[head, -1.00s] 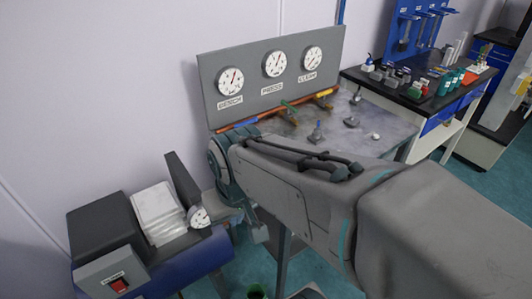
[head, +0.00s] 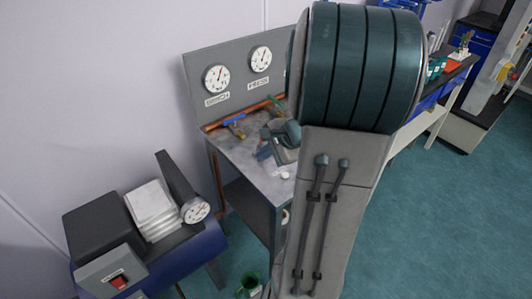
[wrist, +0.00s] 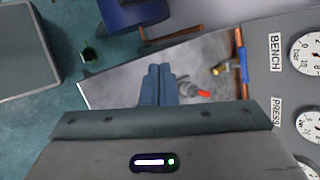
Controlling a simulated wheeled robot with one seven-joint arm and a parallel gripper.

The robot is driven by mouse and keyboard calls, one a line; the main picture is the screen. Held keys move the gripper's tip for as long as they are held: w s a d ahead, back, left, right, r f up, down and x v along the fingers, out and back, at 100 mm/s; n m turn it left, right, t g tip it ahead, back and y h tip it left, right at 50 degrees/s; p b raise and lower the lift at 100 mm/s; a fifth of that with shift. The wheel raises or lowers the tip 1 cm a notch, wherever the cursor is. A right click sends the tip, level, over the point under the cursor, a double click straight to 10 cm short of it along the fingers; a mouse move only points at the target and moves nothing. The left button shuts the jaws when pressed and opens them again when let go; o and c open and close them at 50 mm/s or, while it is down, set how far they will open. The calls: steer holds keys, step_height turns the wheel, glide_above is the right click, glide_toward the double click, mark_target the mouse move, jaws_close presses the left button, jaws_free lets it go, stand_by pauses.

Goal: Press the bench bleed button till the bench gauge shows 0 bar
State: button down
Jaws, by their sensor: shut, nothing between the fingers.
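The bench gauge (head: 216,78), a white round dial labelled BENCH, is on the upright grey panel; it also shows at the right of the wrist view (wrist: 306,52). Its needle reading is too small to tell. My gripper (wrist: 160,68) is shut and empty, its blue-grey fingers over the grey bench top; in the head view it is partly hidden by my arm (head: 345,210). A small grey fitting (wrist: 185,86) is just right of the fingers in the wrist view. I cannot tell which is the bleed button.
Coppery pipes with a blue handle (head: 234,119) run along the panel's foot. The wrist view shows a yellow handle (wrist: 219,70) and a red handle (wrist: 204,94) near the fingers. A blue machine (head: 190,250) stands at the left. My arm hides the panel's right part.

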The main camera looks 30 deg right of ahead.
steer(key=d+f+m+t+h, duration=0.1)
steer(key=d+m+t, duration=0.1)
steer(key=d+m, duration=0.3)
steer(key=d, duration=0.4)
steer(key=shift+s+p, duration=0.2)
steer(key=shift+p, duration=0.15)
steer(key=shift+f, duration=0.15)
step_height(320, 180, down, 7)
steer(key=b, duration=0.5)
steer(key=shift+f, duration=0.15)
steer(key=shift+f+b, duration=0.7)
steer(key=shift+b, duration=0.3)
steer(key=shift+f, duration=0.1)
steer(key=shift+f+b, duration=0.3)
steer(key=shift+b, duration=0.3)
